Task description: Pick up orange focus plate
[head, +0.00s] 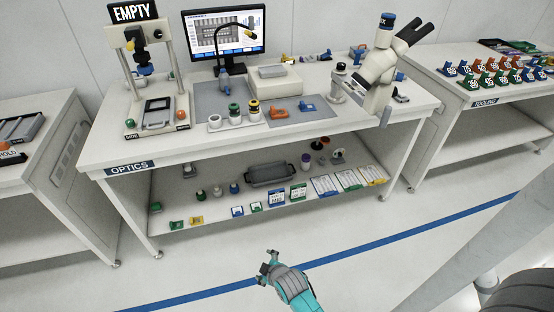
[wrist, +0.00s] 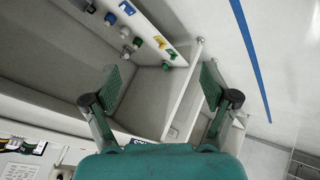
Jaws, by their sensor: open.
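My gripper (head: 267,264) is in front of the bench, low in the head view and well apart from the orange piece. In the wrist view my gripper (wrist: 164,88) has its two fingers spread with nothing between them. The orange piece cannot be made out in the wrist view.
A microscope (head: 378,72) stands at the bench's right end, and a press-like stand (head: 150,75) marked EMPTY at its left. A monitor (head: 224,34) is behind. The lower shelf (head: 219,180) holds a dark tray (head: 271,174) and several small parts. Floor in front is clear.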

